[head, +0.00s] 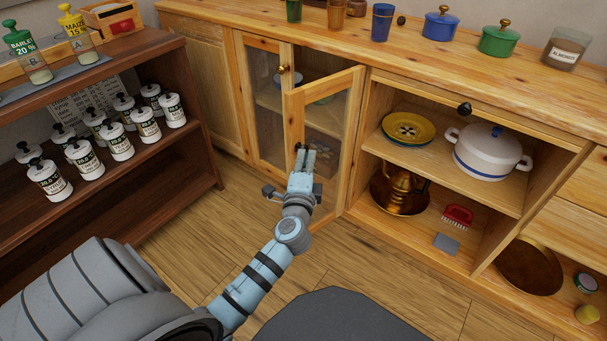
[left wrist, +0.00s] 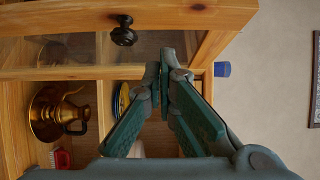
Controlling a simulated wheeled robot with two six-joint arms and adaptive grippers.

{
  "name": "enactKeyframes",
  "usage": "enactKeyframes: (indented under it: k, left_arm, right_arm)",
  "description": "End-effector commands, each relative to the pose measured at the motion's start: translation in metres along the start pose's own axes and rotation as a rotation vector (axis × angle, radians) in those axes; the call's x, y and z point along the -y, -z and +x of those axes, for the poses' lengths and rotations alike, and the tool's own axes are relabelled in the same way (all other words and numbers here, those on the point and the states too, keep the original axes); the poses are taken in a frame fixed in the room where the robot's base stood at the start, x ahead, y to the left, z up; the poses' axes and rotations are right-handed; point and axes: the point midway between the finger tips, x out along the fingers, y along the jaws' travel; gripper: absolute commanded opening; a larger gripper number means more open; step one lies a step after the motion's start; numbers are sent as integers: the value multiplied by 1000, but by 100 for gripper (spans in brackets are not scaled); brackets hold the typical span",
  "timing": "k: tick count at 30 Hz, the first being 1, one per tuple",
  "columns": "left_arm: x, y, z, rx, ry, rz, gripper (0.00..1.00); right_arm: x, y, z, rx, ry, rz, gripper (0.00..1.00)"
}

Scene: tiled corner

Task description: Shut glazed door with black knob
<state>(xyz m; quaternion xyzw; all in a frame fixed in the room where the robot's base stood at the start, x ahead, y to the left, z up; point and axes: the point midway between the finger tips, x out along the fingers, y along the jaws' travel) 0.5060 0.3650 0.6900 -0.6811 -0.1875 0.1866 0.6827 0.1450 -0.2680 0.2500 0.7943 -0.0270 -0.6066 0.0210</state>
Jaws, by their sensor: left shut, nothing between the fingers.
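The glazed door (head: 353,112) stands open, swung out from the cabinet, with its wooden frame and pane seen at a slant. In the left wrist view its black knob (left wrist: 123,32) sits on the wooden stile at the top of the picture. My left gripper (head: 303,150) is shut and empty, and overlaps the door's lower left part in the head view. In the left wrist view its fingertips (left wrist: 167,66) are together, below and right of the knob, clear of it. I cannot tell whether they touch the door. My right gripper is not in view.
Left of the open door is a shut glazed door with a brass knob (head: 283,68). To the right, an open compartment holds a brass pot (head: 399,190), a yellow plate (head: 408,126) and a white pot (head: 488,155). A dark shelf (head: 150,160) with jars stands left. Floor between is clear.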

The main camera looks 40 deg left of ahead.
Motion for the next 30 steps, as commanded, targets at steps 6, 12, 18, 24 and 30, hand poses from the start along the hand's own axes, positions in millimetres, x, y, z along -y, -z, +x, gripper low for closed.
enactKeyframes:
  k: [6, 12, 18, 24, 30]
  left_arm:
    - [-2, -10, 41, 0, 1, 3, 0]
    - [-2, -26, 56, -1, -2, 0, 0]
    - [-1, -28, 59, -2, -3, -2, 0]
    - [-1, -28, 59, -3, -3, -1, 0]
    - [-2, -23, 66, -44, -4, 3, 0]
  right_arm:
    - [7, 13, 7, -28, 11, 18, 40]
    - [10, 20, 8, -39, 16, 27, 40]
    - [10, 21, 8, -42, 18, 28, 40]
    - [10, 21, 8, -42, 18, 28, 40]
    - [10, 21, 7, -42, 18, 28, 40]
